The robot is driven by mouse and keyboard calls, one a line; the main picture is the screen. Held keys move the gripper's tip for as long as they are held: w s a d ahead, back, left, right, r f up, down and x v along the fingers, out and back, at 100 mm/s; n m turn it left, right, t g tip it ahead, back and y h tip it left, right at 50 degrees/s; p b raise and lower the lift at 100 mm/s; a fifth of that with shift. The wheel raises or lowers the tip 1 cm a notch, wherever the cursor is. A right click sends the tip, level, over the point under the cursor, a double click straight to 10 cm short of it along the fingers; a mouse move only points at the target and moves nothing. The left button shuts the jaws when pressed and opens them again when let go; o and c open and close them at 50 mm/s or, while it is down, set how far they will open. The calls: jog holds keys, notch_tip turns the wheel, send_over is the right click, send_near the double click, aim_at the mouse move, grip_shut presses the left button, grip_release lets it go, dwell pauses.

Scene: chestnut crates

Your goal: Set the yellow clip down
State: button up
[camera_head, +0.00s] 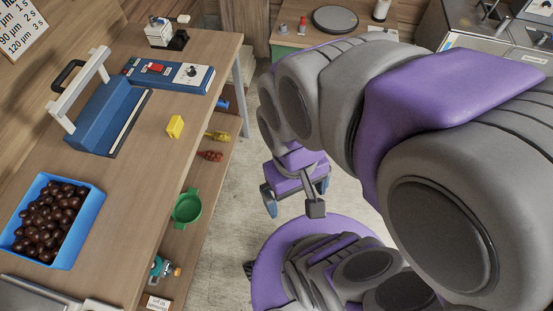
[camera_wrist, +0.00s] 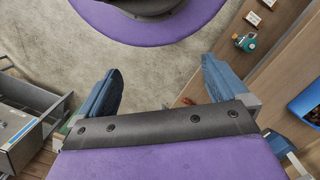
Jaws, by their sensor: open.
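The yellow clip (camera_head: 175,126) rests on the wooden bench top, near its right edge, in front of the blue sealer. Nothing touches it. My gripper (camera_head: 295,199) hangs over the floor, to the right of the bench and well apart from the clip. The clip cannot be made out in the wrist view.
A blue crate of chestnuts (camera_head: 90,222) stands at the bench's front left. The blue sealer (camera_head: 98,118) with a white handle stands behind the clip. A lower shelf holds a green strainer (camera_head: 187,207) and small items. Bare bench lies between crate and clip.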

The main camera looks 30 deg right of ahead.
jog(key=w+d+f+n+t+h, duration=0.1)
jog(key=w+d+f+n+t, duration=0.15)
jog(key=w, duration=0.85)
jog(key=w+d+f+n+t, duration=0.1)
jog(key=w+d+f+t, duration=0.25)
jog(key=w, duration=0.75)
jog(key=w+d+f+n+t+h, duration=0.1)
jog(key=w+d+f+t, duration=0.15)
jog(key=w, duration=0.95)
jog(key=n+t+y, duration=0.1)
jog(key=n+y, duration=0.5)
jog(key=y, duration=0.7)
send_near(179, 126)
jog(key=b+x, duration=0.3)
jog(key=x, duration=0.3)
jog(key=shift+a+f, duration=0.1)
jog(key=shift+a, duration=0.35)
jog(key=b+x, duration=0.1)
jog(key=x, duration=0.3)
jog(key=shift+w+d, duration=0.15)
jog(key=shift+d, duration=0.05)
jog(key=shift+w+a+f, duration=0.2)
jog(key=shift+w+a, duration=0.1)
jog(key=shift+a, duration=0.2)
